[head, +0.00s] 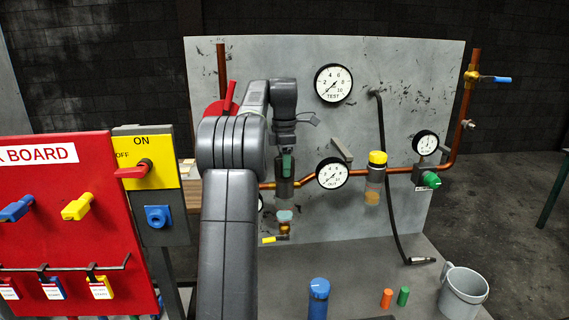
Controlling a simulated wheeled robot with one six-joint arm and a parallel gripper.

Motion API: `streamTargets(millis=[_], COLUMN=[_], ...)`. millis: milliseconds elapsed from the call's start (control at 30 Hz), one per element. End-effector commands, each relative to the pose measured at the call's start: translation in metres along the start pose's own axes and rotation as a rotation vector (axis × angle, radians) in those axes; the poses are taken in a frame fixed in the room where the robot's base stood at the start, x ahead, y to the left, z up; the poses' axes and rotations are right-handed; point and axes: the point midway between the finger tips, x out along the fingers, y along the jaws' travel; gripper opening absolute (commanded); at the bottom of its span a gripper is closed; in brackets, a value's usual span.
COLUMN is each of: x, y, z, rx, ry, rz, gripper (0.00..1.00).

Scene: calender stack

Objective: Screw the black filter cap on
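My gripper (286,150) hangs down from my arm in front of the grey panel, left of centre. Its fingers are small and dark, and I cannot tell whether they are open or shut. Right below it is a dark upright cylindrical body (283,188) with a green patch near its top, beside the copper pipe. I cannot tell whether the black filter cap is on it or in my gripper. A pale greenish cup (284,215) with an amber part sits lower down. A yellow-capped filter (377,160) with an amber bowl stands farther right on the pipe.
Gauges (333,83) and a copper pipe (402,170) are on the panel. A black hose (386,170) hangs down it. A blue cylinder (318,298), orange and green pieces, and a grey bucket (463,293) stand in front. A red board (60,215) and yellow switch box (161,170) stand left.

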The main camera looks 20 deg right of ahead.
Motion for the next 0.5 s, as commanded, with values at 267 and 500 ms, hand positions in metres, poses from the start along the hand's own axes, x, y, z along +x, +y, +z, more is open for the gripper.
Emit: streamTargets(millis=[267, 500], x=[-0.0029, -0.0021], y=[-0.0001, -0.0001], z=[0.0, 0.0], rx=[0.061, 0.168], ry=[0.0, 0.0], rz=[0.0, 0.0], gripper=[0.32, 0.32])
